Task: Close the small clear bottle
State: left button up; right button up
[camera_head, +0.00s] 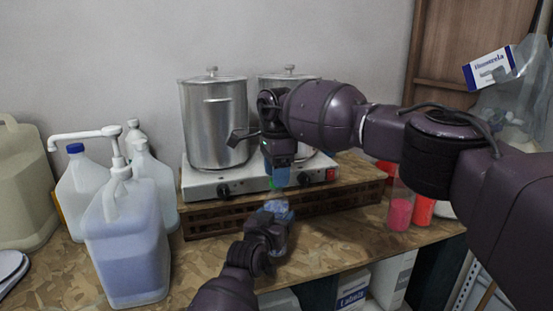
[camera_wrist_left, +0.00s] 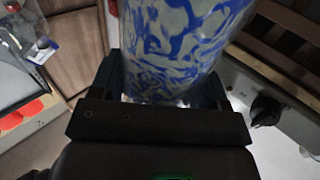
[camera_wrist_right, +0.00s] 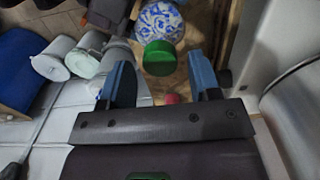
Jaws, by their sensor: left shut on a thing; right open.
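The small bottle (camera_head: 277,207) looks clear with a blue-and-white marbled pattern; it fills the top of the left wrist view (camera_wrist_left: 180,45). My left gripper (camera_head: 272,228) is shut on it, holding it in front of the hot plate. A green cap (camera_wrist_right: 159,57) shows at the bottle's end in the right wrist view, and as a small green patch (camera_head: 271,184) above the bottle in the head view. I cannot tell whether it is seated. My right gripper (camera_head: 279,178) is open above the bottle, its blue fingers either side of the cap and apart from it.
Two steel pots (camera_head: 215,125) stand on a white hot plate (camera_head: 228,184) on a wooden rack (camera_head: 210,219) behind. Plastic jugs (camera_head: 128,245) and a pump bottle crowd the left. Red containers (camera_head: 400,212) stand at the right. Bare counter (camera_head: 335,247) lies in front.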

jog(key=shift+f, duration=0.65)
jog(key=c, duration=1)
jog(key=shift+o, duration=0.2)
jog(key=m, duration=0.3)
jog(key=shift+m, duration=0.4)
jog(key=m, duration=1.1)
jog(key=o, duration=1)
